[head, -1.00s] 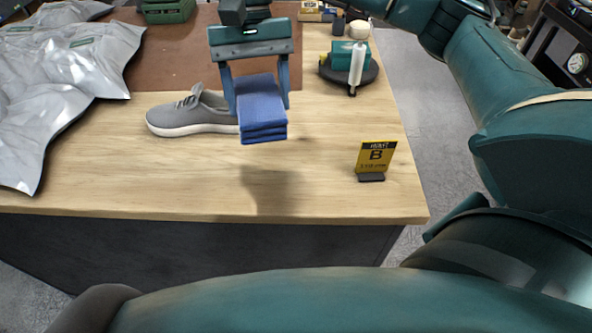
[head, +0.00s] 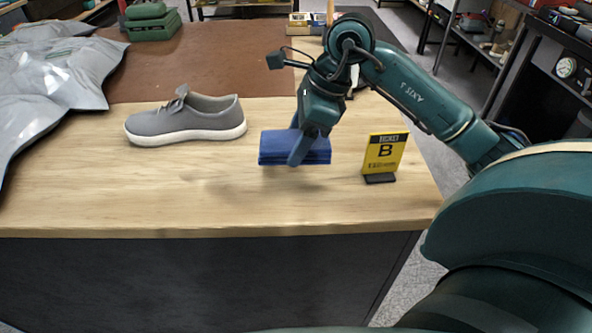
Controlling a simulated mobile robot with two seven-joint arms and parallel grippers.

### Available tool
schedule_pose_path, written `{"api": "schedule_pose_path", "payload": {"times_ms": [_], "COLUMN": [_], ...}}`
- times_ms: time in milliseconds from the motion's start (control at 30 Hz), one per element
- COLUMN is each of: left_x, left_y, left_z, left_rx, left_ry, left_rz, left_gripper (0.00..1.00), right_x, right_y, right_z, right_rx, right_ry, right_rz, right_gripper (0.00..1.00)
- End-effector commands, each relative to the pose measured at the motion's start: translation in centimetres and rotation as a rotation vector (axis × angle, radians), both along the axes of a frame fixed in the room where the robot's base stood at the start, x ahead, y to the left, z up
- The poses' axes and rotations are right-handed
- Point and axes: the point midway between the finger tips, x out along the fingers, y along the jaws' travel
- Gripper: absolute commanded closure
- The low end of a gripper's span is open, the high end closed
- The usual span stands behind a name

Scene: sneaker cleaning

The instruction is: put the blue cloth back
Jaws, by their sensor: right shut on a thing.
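The folded blue cloth (head: 277,147) is in the head view, right of the middle of the wooden table (head: 90,195). My right gripper (head: 297,158) is shut on it and points down, with one finger showing in front of the cloth. A shadow lies on the wood below and left of the cloth, so it appears held above the table. My right arm comes in from the right and hides the table behind the gripper. My left gripper is not in view.
A grey sneaker (head: 185,121) stands left of the cloth. A yellow sign marked B (head: 385,154) stands close on its right. The front of the table is clear.

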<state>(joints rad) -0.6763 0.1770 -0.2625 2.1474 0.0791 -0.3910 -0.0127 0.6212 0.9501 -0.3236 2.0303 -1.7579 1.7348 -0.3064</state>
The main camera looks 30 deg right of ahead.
Motion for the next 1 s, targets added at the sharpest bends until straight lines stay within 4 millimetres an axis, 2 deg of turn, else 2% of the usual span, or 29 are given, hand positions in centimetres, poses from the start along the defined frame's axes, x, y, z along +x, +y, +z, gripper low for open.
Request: {"api": "schedule_pose_path", "payload": {"times_ms": [33,233,433,867,900,1000], "left_x": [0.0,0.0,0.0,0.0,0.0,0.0], "left_y": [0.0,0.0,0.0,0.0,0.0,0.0], "left_z": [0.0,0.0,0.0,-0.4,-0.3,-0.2], "left_rx": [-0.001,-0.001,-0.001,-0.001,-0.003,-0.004], "left_ry": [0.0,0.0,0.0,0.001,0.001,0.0], "left_rz": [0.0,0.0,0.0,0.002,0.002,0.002], "left_gripper": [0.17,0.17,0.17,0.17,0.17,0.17], "right_x": [-0.1,0.0,0.0,0.0,0.0,0.0], "right_y": [0.0,0.0,0.1,0.0,0.0,0.0], "right_z": [-0.9,-2.8,-5.8,-6.7,-6.5,-6.5], "right_rx": [0.002,0.002,0.002,0.0,0.0,0.001], "right_ry": [0.003,0.001,0.004,-0.002,-0.002,-0.001], "right_rz": [0.0,0.002,0.003,0.004,0.004,0.004], "right_gripper": [0.65,0.65,0.65,0.65,0.36,0.28]}}
